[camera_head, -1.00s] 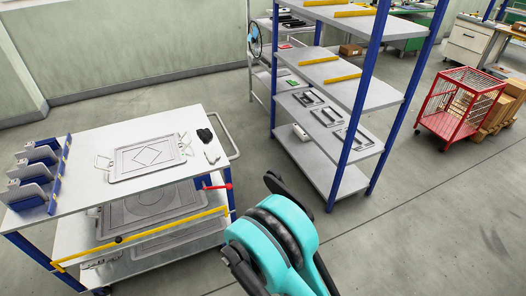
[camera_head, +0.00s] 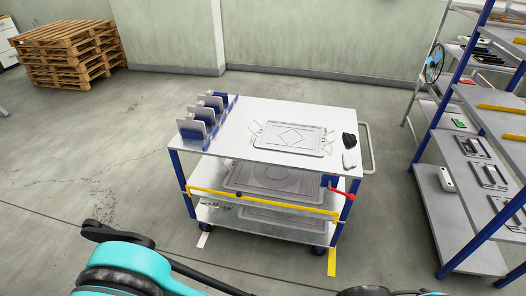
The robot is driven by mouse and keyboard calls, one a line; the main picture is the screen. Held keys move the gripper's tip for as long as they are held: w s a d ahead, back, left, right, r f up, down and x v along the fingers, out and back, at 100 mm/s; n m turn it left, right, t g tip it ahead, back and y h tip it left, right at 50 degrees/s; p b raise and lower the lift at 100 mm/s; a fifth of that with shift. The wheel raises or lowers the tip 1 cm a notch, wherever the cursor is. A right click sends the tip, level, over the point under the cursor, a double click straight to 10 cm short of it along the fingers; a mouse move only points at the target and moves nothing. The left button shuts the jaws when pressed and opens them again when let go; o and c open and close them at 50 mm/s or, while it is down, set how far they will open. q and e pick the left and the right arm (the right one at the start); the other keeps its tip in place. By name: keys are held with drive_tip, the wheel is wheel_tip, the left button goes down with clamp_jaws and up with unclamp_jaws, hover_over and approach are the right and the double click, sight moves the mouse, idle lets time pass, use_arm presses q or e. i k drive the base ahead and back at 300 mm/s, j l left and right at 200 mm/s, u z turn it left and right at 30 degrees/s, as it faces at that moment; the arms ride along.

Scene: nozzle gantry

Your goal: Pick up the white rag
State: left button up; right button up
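A small crumpled white item (camera_head: 349,160), which may be the white rag, lies at the right end of the trolley's top shelf (camera_head: 270,110); it is too small to tell for sure. A black item (camera_head: 349,141) lies just behind it. To their left lies a grey tray (camera_head: 293,137) with a diamond mark and looped handles. Teal and black links of my arm fill the lower left, and a bit of my other arm shows at the bottom edge. Neither gripper can be made out in this view, and nothing of mine touches the trolley.
Blue and grey holders (camera_head: 197,129) stand at the trolley's left end. A yellow bar (camera_head: 262,204) and a red handle (camera_head: 341,194) are on its front. A shelf rack (camera_head: 455,205) stands right; pallets (camera_head: 70,52) are at the back left. Floor around the trolley is clear.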

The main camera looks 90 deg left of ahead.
sight(350, 160)
drive_tip(key=u, duration=2.3)
drive_tip(key=z, duration=5.1)
drive_tip(key=u, duration=5.15)
